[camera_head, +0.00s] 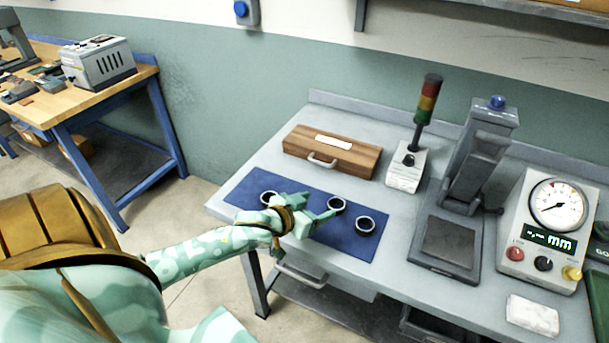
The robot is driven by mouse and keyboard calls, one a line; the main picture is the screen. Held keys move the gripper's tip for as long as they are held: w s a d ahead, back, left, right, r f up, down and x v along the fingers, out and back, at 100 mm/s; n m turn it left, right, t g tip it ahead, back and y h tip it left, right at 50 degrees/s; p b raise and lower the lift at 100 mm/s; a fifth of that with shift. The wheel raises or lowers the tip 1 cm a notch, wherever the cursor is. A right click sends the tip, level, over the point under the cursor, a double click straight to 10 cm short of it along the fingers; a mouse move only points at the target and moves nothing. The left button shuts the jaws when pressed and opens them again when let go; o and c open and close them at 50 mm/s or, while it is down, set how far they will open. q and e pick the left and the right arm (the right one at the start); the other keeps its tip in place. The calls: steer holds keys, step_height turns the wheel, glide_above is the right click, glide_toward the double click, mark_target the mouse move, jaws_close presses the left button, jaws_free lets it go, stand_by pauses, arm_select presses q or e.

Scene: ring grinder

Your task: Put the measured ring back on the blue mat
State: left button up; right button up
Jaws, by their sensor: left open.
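A blue mat (350,244) lies on the grey workbench. Three dark rings rest on it in a row: one on the left (267,196), partly near my gripper, one in the middle (337,203) and one on the right (365,224). I cannot tell which of them is the measured ring. My left gripper (322,206) reaches in from the left over the mat, open, with its fingers close to the middle ring. No ring is visibly held; whether a finger touches the middle ring I cannot tell. My right gripper is not in view.
A wooden box (332,153) stands behind the mat. A signal light (428,100) rises beside it. A grey press (465,190) and a dial gauge unit (545,230) stand on the right, with a white cloth (532,315) in front. Bare bench lies between mat and press.

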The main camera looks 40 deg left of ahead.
arm_select(q)
steer(key=shift+p+v, duration=0.3)
steer(key=shift+v, duration=1.55)
